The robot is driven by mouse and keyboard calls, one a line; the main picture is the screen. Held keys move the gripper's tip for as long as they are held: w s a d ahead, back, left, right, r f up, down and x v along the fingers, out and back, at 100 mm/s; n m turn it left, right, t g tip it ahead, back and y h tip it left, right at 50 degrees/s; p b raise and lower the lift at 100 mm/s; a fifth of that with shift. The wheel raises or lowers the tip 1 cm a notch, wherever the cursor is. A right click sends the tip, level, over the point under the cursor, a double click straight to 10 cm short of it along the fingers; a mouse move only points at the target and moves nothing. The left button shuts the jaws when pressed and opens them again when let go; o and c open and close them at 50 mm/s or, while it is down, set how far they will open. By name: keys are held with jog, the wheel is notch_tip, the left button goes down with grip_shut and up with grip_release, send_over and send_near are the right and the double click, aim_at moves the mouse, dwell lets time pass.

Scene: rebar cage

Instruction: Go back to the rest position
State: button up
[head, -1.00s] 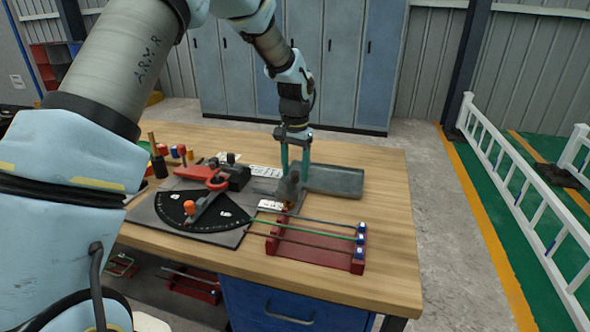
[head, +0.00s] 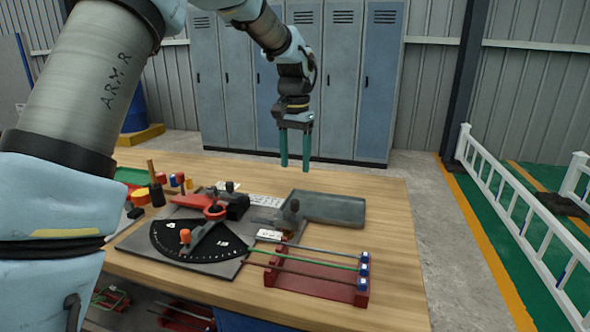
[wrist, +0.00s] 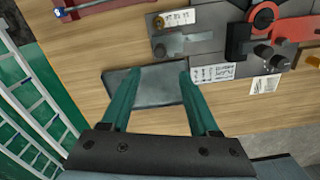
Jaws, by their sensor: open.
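My gripper (head: 295,165) is open and empty, raised in the air above the back part of the workbench in the head view. Its two green fingers stand apart with nothing between them. In the wrist view my gripper (wrist: 158,72) points down over a grey tray (wrist: 150,88), which lies on the wooden top well below the fingertips. In the head view the same tray (head: 335,208) lies to the right of the bending tool (head: 195,240), which has a black angle plate and a red handle.
A red rack (head: 315,288) holding several rods stands at the bench's front right. A hammer (head: 155,185) and small coloured items stand at the left. Blue lockers (head: 380,90) stand behind the bench. A white railing (head: 520,220) runs at the right. The air around my gripper is clear.

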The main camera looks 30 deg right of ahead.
jog(key=shift+a, duration=0.1)
dwell(0.3)
jog(key=w+a+f+n, duration=0.1)
jog(key=a+n, duration=0.2)
jog(key=a, duration=0.8)
jog(key=a+f+n, duration=0.2)
jog(key=a, duration=0.8)
jog(key=s+a+f+n, duration=0.2)
jog(key=s+a, duration=0.3)
jog(key=a, duration=0.4)
jog(key=s+a+f+n+t, duration=0.1)
jog(key=s+a+f+n, duration=0.1)
jog(key=s+a, duration=0.3)
jog(key=a+n, duration=0.1)
jog(key=a, duration=0.3)
jog(key=shift+s+t, duration=0.15)
jog(key=shift+t, duration=0.15)
